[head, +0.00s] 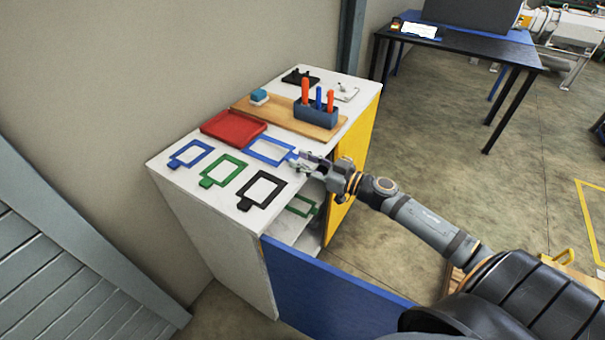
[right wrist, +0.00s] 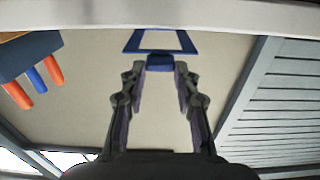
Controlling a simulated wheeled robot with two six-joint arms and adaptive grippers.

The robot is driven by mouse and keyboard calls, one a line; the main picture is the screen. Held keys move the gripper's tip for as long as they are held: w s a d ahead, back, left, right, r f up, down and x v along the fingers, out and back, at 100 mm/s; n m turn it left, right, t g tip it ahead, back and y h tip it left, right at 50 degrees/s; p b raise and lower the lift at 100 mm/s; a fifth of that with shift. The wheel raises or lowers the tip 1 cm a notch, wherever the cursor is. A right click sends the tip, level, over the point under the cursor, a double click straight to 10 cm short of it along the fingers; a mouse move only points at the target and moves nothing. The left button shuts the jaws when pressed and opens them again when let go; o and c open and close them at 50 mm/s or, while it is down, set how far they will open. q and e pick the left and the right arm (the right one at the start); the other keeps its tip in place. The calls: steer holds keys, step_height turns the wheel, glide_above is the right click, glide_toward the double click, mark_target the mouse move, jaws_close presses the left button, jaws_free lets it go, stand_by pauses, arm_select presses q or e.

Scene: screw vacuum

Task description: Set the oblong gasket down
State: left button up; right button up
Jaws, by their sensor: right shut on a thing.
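The blue oblong gasket (head: 261,158), a rectangular open frame with a tab, is at the right front edge of the white cabinet top (head: 215,205). My right gripper (head: 299,162) is shut on its tab. The right wrist view shows the tab of the blue gasket (right wrist: 160,61) between the fingertips, with the frame beyond them. I cannot tell whether the frame touches the top or hangs just above it. My left gripper is not in view.
A smaller blue gasket (head: 178,163), a green gasket (head: 208,182) and a black gasket (head: 246,203) lie on the top. A red tray (head: 233,130) and a tool holder (head: 316,113) are behind. An open blue door (head: 330,285) shows a green gasket (head: 302,205) inside.

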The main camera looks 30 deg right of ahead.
mark_target(303, 174)
steer(key=shift+w+f+b, duration=0.2)
steer(key=shift+f+b, duration=0.1)
steer(key=shift+f, duration=0.15)
step_height(303, 174, down, 3)
steer(key=shift+w+r, duration=0.15)
steer(key=shift+f, duration=0.2)
steer(key=shift+f, duration=0.1)
steer(key=o, duration=0.9)
